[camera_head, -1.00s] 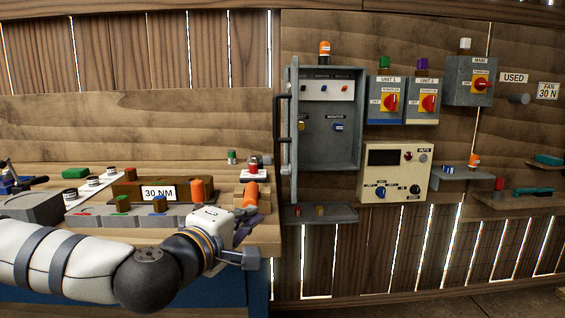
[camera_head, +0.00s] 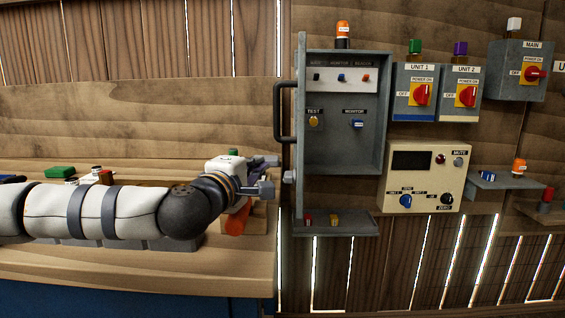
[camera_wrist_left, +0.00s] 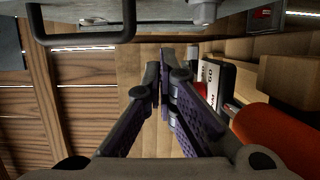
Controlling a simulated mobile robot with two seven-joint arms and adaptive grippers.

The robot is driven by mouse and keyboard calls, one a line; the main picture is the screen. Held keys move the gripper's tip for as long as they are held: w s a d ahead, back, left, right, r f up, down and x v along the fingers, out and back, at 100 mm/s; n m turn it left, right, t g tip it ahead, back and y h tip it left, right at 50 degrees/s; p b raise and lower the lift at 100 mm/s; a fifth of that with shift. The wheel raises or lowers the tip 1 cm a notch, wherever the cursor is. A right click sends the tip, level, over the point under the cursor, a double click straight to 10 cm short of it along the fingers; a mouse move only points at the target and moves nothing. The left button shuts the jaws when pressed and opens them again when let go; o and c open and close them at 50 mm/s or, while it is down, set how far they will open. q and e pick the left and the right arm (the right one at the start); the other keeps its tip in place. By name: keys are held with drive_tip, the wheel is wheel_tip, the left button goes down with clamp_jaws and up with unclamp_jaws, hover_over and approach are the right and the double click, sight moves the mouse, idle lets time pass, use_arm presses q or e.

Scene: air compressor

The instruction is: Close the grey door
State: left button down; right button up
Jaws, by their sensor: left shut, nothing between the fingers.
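The grey door (camera_head: 300,130) of the wall cabinet stands open and is seen almost edge-on at the cabinet's left side. Its black handle (camera_head: 279,112) sticks out to the left. In the left wrist view the handle (camera_wrist_left: 84,39) is at the upper left, apart from the fingers. My left gripper (camera_head: 272,174) is below and left of the handle in the head view, near the door's edge. Its purple-padded fingers (camera_wrist_left: 165,62) are together and empty. I cannot tell from the head view whether the fingers touch the door. My right gripper is not in view.
The open cabinet (camera_head: 345,150) holds small switches. A small shelf (camera_head: 355,229) sits below it. Unit boxes (camera_head: 415,78) and a beige panel (camera_head: 423,185) are to its right. The wooden workbench (camera_head: 130,262) lies under my left arm, with an orange object (camera_head: 236,226) near the gripper.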

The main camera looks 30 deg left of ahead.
use_arm(q)
drive_tip(key=x, duration=0.4)
drive_tip(key=shift+f, duration=0.1)
drive_tip(key=shift+w+d, duration=0.25)
drive_tip(key=shift+d, duration=0.35)
drive_tip(key=shift+w+d, duration=0.2)
drive_tip(key=shift+d, duration=0.45)
drive_tip(key=shift+w+d, duration=0.25)
drive_tip(key=shift+d, duration=0.35)
drive_tip(key=shift+d, duration=0.15)
